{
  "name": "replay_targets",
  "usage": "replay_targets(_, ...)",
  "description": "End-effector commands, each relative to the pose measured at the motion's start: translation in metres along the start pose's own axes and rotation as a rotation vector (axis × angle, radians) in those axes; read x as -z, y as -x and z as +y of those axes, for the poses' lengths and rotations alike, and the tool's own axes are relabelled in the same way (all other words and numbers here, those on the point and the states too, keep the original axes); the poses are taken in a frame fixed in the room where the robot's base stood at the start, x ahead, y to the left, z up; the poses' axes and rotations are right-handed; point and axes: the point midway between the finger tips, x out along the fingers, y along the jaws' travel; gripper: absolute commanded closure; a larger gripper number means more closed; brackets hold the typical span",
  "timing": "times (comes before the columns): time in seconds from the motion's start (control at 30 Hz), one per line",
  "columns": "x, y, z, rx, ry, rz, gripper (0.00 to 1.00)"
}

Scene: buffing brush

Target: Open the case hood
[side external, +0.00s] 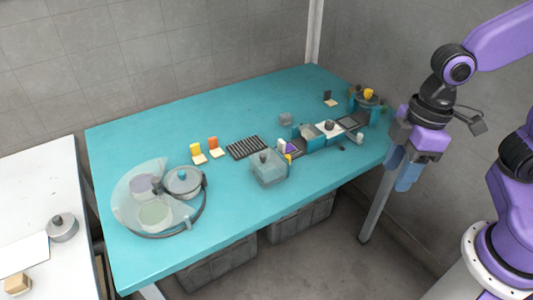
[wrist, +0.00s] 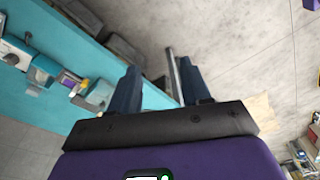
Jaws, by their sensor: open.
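A see-through grey-teal case (side external: 268,172) sits near the front edge of the teal table. Its clear hood has a small dark knob on top and looks closed. My gripper (side external: 401,178) hangs off the table's right end, well right of the case, with its blue fingers pointing down. In the wrist view my gripper (wrist: 160,66) shows two dark blue fingers spread apart with nothing between them. In that view I cannot clearly tell the case from the small items at the left.
The teal table (side external: 240,105) has clear room at the back. A round clear-covered tray (side external: 125,190) stands at the left. Beside the case are a dark ribbed rack (side external: 246,147), a row of small teal stations (side external: 313,137) and coloured blocks. A white table (side external: 45,190) stands at far left.

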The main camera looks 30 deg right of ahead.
Motion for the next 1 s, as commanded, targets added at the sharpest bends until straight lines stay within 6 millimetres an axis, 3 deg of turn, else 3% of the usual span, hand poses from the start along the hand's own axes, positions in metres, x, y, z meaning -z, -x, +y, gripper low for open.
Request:
replay_targets(0.03, 0.026, -0.002, 0.016, 0.002, -0.031, 0.024, 0.52)
replay_targets(0.2, 0.1, -0.008, 0.081, -0.006, -0.109, 0.123, 0.52)
replay_targets(0.33, 0.141, -0.017, 0.142, -0.032, -0.164, 0.195, 0.52)
replay_targets(0.5, 0.167, -0.028, 0.207, -0.069, -0.214, 0.259, 0.52)
replay_targets(0.67, 0.175, -0.033, 0.234, -0.089, -0.231, 0.285, 0.52)
replay_targets(0.87, 0.179, -0.046, 0.238, -0.09, -0.232, 0.287, 0.52)
replay_targets(1.0, 0.184, -0.069, 0.24, -0.089, -0.233, 0.285, 0.52)
